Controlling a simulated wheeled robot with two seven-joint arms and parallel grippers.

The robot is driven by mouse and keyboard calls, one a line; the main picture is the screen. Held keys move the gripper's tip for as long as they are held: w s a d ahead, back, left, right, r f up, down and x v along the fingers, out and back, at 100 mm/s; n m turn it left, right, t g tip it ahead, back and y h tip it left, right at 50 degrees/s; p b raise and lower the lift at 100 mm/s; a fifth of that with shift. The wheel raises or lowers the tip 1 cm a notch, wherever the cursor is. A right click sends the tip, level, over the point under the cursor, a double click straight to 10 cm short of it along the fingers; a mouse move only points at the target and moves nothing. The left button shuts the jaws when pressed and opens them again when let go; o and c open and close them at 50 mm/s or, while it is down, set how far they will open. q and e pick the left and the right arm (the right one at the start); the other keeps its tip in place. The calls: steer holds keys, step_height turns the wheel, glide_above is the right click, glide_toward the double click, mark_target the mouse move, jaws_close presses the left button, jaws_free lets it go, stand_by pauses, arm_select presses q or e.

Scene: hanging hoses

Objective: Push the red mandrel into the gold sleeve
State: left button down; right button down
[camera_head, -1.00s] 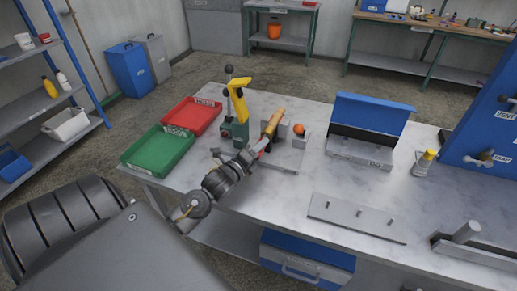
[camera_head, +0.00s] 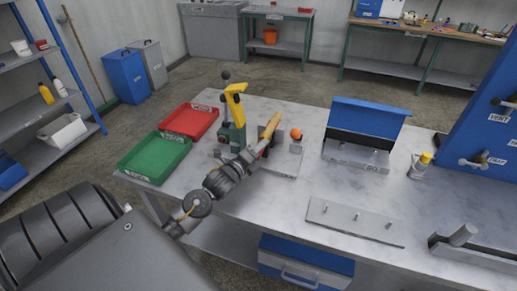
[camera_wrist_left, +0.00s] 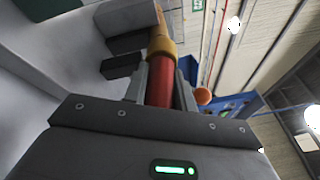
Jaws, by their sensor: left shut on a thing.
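The gold sleeve (camera_head: 270,126) stands tilted at the fixture on the workbench in the head view. It also shows in the left wrist view (camera_wrist_left: 161,45), with a wider collar at its near end. The red mandrel (camera_wrist_left: 160,84) lies in line with the sleeve, and its far end meets the collar. I cannot tell how deep it sits inside. My left gripper (camera_wrist_left: 162,78) is shut on the mandrel, with a finger on each side, just short of the collar. In the head view my left gripper (camera_head: 258,149) hides most of the mandrel. My right gripper is not in view.
A green press with a yellow lever (camera_head: 234,103) stands close left of the sleeve. An orange ball (camera_head: 296,134) on a grey post is close right. Green (camera_head: 155,157) and red (camera_head: 189,121) trays lie left. An open blue-lidded box (camera_head: 365,123) stands right.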

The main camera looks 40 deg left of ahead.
arm_select(q)
steer(key=c, duration=1.1)
jaws_free()
steer(key=shift+r, duration=0.15)
steer(key=shift+o, duration=0.2)
steer(key=shift+a, duration=0.1)
steer(key=shift+s+f, duration=0.3)
steer(key=shift+s, duration=0.05)
steer(key=s+b, duration=0.2)
steer(key=s, duration=0.7)
steer(key=shift+s, duration=0.6)
